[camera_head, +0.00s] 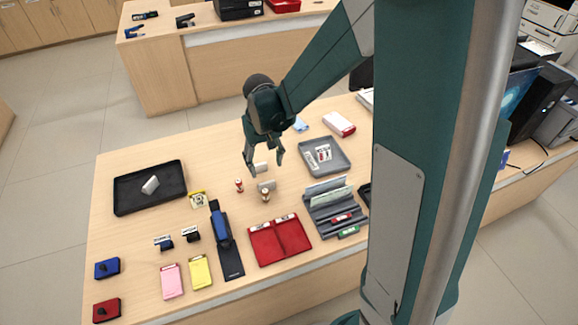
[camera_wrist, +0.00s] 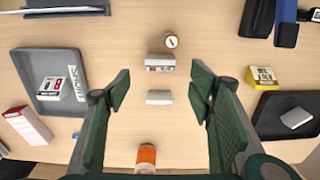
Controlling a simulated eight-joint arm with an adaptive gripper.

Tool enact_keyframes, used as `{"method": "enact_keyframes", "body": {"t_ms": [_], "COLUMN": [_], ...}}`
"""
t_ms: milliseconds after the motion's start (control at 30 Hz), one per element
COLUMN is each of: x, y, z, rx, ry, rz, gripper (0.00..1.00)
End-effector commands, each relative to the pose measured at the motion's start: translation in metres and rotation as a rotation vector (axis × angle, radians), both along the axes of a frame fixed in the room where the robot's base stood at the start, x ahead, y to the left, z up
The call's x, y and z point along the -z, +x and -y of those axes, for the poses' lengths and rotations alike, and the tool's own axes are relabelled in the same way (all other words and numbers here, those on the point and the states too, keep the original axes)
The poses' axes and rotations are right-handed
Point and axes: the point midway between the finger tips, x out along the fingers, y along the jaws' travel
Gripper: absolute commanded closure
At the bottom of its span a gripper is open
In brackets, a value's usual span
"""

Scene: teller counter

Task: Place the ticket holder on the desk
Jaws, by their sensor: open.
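My gripper (camera_head: 264,166) is open and points down over the middle of the desk (camera_head: 140,240). In the wrist view its spread fingers (camera_wrist: 160,92) frame a small pale block (camera_wrist: 159,97), with a gap on each side. A second pale block (camera_wrist: 160,62) with a printed face stands close by; it also shows in the head view (camera_head: 267,185). Printed white pieces (camera_head: 323,153) stand in the grey tray (camera_head: 337,171), and a white piece (camera_head: 150,185) lies in the black tray (camera_head: 122,197). I cannot tell for sure which piece is the ticket holder.
A round-topped stamp (camera_head: 266,196) and a small red cylinder (camera_head: 239,184) stand near my fingers. An orange-banded cylinder (camera_wrist: 146,157) shows in the wrist view. A red folder (camera_head: 279,241) and grey slotted rack (camera_head: 334,205) sit toward the front. Bare desk lies beside the black tray.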

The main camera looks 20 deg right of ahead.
Motion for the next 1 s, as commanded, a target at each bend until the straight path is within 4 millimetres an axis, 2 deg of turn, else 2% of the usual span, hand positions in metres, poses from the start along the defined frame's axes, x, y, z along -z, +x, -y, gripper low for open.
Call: {"method": "enact_keyframes", "body": {"t_ms": [367,600,1000], "x": [-0.049,-0.083,-0.130], "y": [-0.025,-0.047,-0.087], "z": [0.006,0.010,0.017], "rx": [0.000,0.001,0.001], "ry": [0.003,0.005,0.007], "rz": [0.077,0.141,0.248], "gripper": [0.47,0.47,0.47]}}
